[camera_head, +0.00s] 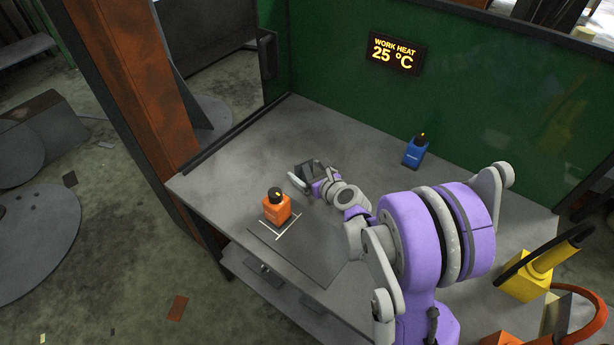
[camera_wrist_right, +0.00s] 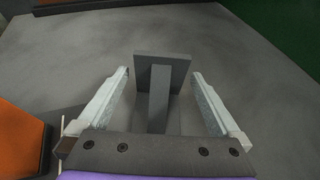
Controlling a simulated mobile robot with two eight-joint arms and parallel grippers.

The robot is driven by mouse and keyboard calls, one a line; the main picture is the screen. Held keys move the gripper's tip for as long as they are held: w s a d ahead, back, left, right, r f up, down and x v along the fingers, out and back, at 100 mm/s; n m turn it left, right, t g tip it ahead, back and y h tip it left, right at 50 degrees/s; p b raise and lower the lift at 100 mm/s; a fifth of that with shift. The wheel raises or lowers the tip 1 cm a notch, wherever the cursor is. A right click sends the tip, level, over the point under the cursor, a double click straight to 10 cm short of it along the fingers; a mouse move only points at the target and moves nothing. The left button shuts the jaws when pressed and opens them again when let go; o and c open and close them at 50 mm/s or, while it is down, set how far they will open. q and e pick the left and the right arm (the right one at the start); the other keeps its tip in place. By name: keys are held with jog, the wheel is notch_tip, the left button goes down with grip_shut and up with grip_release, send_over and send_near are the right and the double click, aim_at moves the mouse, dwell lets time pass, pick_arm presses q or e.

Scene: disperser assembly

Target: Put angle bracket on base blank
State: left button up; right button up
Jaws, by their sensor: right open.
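The grey angle bracket (camera_wrist_right: 162,70) stands on the table in the right wrist view, with an upright plate and a narrow rib facing me. My right gripper (camera_wrist_right: 160,78) is open, its two pale fingers on either side of the bracket with gaps showing. In the head view the right gripper (camera_head: 305,176) is low over the table, and the dark bracket (camera_head: 318,166) is partly hidden by it. I cannot surely pick out the base blank; a flat darker panel (camera_head: 325,252) with white corner marks lies at the table's front. My left gripper is not in view.
An orange bottle-like block (camera_head: 277,209) with a black cap stands just left of the right gripper, by the white marks; its side shows in the wrist view (camera_wrist_right: 20,142). A blue one (camera_head: 415,152) stands near the green back wall. Yellow equipment (camera_head: 525,283) is at right.

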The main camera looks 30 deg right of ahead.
grip_shut()
dwell(0.5)
jog(key=shift+r, duration=0.15)
